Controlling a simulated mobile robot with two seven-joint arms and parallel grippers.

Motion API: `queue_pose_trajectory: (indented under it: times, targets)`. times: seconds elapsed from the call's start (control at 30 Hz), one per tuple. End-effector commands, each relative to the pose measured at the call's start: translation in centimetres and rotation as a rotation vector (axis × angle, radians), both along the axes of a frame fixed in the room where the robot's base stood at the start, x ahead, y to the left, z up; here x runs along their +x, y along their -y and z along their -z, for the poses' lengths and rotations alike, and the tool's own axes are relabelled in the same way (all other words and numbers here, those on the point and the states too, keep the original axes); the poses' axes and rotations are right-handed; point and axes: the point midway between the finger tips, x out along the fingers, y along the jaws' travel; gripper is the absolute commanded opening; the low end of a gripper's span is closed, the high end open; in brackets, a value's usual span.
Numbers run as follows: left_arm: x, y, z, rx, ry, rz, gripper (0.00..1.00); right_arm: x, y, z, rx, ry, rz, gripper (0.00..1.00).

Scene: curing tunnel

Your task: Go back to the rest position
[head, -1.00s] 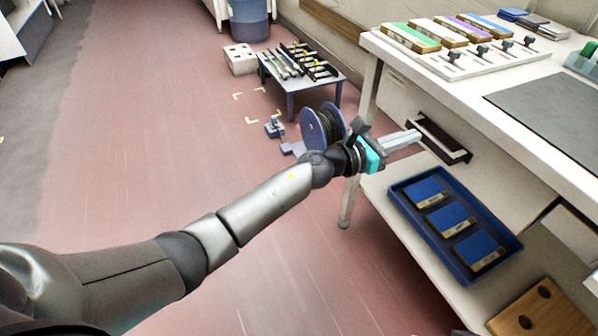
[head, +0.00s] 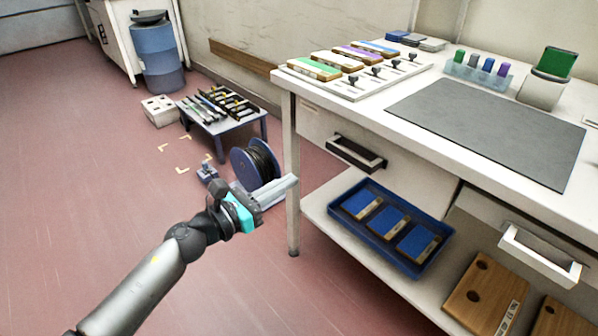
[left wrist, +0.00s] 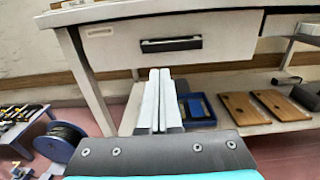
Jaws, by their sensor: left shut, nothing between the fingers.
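My left gripper (head: 277,190) is shut and empty in the head view. It is held in the air in front of the white workbench (head: 291,150), left of the bench's shelf. In the left wrist view its two pale fingers (left wrist: 157,100) lie side by side, pointing towards the bench below the drawer (left wrist: 170,44). The fingers look apart from the bench. My right gripper is not in view.
A cable reel (head: 254,164) and a low blue table (head: 228,123) stand on the floor behind the gripper. A blue tray (head: 402,262) and wooden boards (head: 484,295) lie on the bench shelf. A drawer handle (head: 540,256) sticks out at right. The floor at left is clear.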

Motion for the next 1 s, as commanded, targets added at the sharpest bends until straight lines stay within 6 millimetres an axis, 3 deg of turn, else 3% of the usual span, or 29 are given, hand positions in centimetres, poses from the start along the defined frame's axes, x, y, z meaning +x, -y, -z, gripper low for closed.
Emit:
queue_pose_trajectory:
  times: [0.27,0.43,0.67,0.87,1.0]
  targets:
    - [-0.8,-0.7,0.0,-0.004,-0.002,-0.001,0.00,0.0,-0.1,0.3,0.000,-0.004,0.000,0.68]
    - [-0.7,-1.3,-0.8,-0.165,-0.084,-0.087,0.00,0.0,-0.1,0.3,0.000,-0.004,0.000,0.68]
    - [-1.3,-5.7,-0.7,-0.792,-0.426,-0.409,0.00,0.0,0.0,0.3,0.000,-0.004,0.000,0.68]
    - [-4.5,-10.2,3.5,-1.379,-0.757,-0.723,0.00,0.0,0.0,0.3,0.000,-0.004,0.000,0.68]
    - [-8.9,-12.1,7.7,-1.770,-0.970,-0.970,0.00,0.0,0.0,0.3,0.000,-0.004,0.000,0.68]
